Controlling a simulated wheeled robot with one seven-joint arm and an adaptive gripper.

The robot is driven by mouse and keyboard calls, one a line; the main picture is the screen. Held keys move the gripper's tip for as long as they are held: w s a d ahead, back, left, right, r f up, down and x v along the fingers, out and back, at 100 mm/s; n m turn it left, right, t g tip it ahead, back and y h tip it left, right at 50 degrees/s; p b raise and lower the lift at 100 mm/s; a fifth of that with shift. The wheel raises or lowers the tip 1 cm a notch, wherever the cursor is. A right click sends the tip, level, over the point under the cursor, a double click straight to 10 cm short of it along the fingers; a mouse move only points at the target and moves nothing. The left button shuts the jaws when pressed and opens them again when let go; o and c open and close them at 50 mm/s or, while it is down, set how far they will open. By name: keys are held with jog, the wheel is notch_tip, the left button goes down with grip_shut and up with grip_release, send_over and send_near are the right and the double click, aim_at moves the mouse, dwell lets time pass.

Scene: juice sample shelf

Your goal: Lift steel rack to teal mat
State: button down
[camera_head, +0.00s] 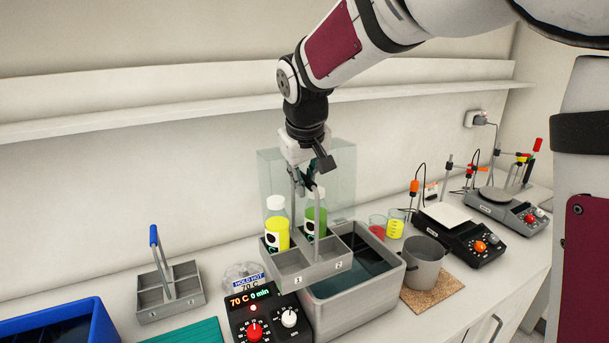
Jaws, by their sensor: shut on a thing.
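The steel rack (308,268) hangs over the open water bath (398,290), about level. It has numbered front compartments and a tall handle. A bottle of yellow juice (277,233) stands in its back left compartment, and a bottle of green juice (315,218) in the back right. My gripper (308,182) is shut on the top of the rack's handle. The front compartments look empty. The teal mat (190,332) lies at the bottom edge of the picture, left of the bath's control box, and is partly cut off.
A second grey rack (170,292) with a blue handle stands left. A blue crate (60,322) is at bottom left. The bath's controls (262,315) read 70 C, 0 min. A clear panel (345,180) stands behind the bath. A grey pot (424,262), beakers (395,225) and hotplates (460,232) are right.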

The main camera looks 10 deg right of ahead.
jog(key=shift+a+r, duration=0.1)
jog(key=shift+a, duration=0.1)
jog(key=s+a+p, duration=0.2)
jog(key=s+a, duration=0.1)
jog(key=a, duration=0.7)
jog(key=shift+s+p, duration=0.3)
jog(key=shift+p, duration=0.05)
dwell(0.6)
jog(key=shift+a, duration=0.1)
jog(key=s+a+p, duration=0.1)
jog(key=s+a, duration=0.2)
jog(key=a, duration=0.7)
jog(key=shift+s+p, duration=0.25)
jog(key=shift+p, duration=0.1)
dwell(0.6)
jog(key=shift+a, duration=0.15)
